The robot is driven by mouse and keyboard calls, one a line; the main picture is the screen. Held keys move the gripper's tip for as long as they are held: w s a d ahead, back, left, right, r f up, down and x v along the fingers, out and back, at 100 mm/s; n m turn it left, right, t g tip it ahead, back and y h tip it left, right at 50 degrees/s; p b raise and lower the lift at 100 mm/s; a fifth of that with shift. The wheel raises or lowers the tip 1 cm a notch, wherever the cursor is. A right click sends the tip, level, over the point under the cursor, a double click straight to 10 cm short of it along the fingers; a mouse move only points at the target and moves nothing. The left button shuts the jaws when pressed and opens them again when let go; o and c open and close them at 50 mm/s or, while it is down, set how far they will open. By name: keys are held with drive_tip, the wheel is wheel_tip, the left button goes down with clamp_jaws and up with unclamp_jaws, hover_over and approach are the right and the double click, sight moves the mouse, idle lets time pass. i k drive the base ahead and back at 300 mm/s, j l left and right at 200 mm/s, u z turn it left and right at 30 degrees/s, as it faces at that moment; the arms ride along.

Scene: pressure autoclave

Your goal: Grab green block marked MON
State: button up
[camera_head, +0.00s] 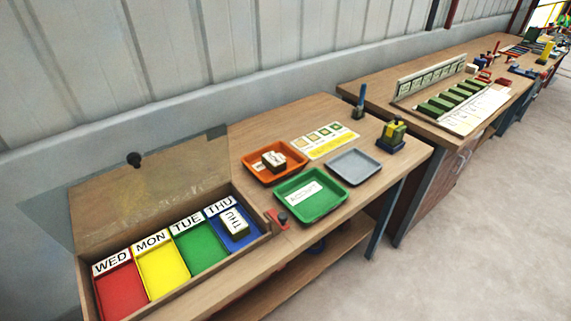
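No block with a readable MON mark shows. A block with a white top label (274,158) lies in the orange tray (256,179); its writing is too small to read. A block labelled THU (234,222) sits in the blue compartment of the wooden box (190,286). The word MON is on a label (151,242) at the back of the box's yellow compartment (163,272). A row of green blocks (452,95) lies on the farther bench, with no readable marks from here. My gripper is not in view.
The box's transparent lid (190,165) with a black knob stands open. A green tray (318,207) with a white label, a grey tray (354,167) and a yellow-green item on a dark base (394,135) share the near bench. The floor at right is clear.

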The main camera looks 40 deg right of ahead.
sight(276, 164)
drive_tip(key=i+j+z, duration=0.15)
drive_tip(key=i, duration=0.7)
drive_tip(key=z, duration=1.5)
drive_tip(key=i+j, duration=0.05)
